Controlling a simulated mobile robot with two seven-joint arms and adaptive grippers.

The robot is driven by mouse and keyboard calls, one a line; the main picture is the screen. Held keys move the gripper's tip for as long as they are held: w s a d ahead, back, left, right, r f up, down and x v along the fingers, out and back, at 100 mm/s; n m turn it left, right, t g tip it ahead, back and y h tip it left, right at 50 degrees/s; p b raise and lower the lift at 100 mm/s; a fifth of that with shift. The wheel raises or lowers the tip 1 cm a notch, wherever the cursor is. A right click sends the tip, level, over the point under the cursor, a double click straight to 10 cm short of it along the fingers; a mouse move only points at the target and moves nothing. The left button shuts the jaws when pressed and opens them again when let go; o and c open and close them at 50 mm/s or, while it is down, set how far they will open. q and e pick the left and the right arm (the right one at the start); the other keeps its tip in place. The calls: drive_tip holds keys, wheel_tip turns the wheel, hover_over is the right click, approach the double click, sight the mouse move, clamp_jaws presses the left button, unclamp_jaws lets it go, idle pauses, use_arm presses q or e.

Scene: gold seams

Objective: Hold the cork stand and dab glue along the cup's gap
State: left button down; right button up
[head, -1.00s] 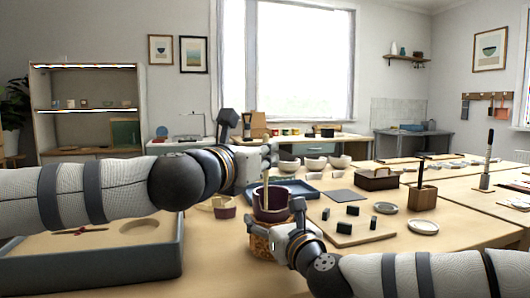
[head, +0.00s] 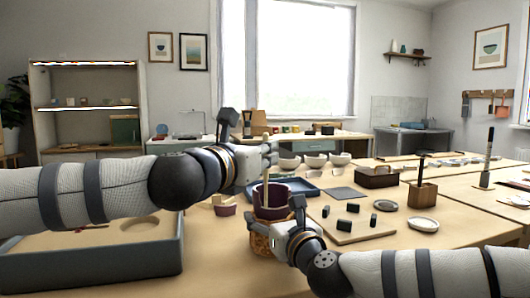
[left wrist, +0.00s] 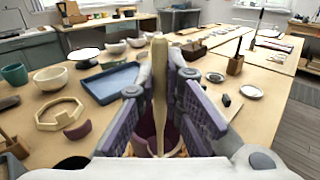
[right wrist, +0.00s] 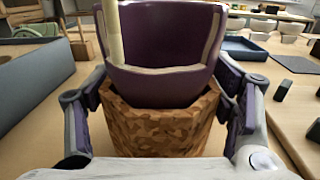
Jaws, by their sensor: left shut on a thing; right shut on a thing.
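The purple cup (head: 272,212) sits upright in the cork stand (head: 259,243). The right wrist view shows the cup (right wrist: 165,88) with a wide gap in its near wall, with pale edges, above the cork stand (right wrist: 160,130). My right gripper (head: 279,243) is shut on the cork stand, its fingers at either side. My left gripper (head: 266,158) is above the cup and shut on a pale wooden stick (left wrist: 159,85). The stick (right wrist: 113,35) points down at the left side of the gap; I cannot tell whether its tip touches the edge.
A purple shard (left wrist: 77,130) lies by an octagonal wooden ring (left wrist: 62,113). A blue tray (left wrist: 108,82) is behind the cup. A board (head: 350,230) with small dark blocks is at right, and a large grey tray (head: 100,264) at left.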

use_arm(q)
drive_tip(key=shift+r, duration=0.2)
drive_tip(key=shift+d, duration=0.1)
drive_tip(key=shift+d+r, duration=0.2)
drive_tip(key=shift+d, duration=0.75)
drive_tip(key=shift+f, duration=0.4)
idle(0.4)
drive_tip(key=shift+r, duration=0.2)
drive_tip(key=shift+w+d+r, duration=0.1)
drive_tip(key=shift+w+d, duration=0.15)
drive_tip(key=shift+d, duration=0.2)
drive_tip(key=shift+w+d+r, duration=0.1)
drive_tip(key=shift+w+d, duration=0.1)
drive_tip(key=shift+d, duration=0.25)
drive_tip(key=shift+f, duration=0.4)
idle(0.4)
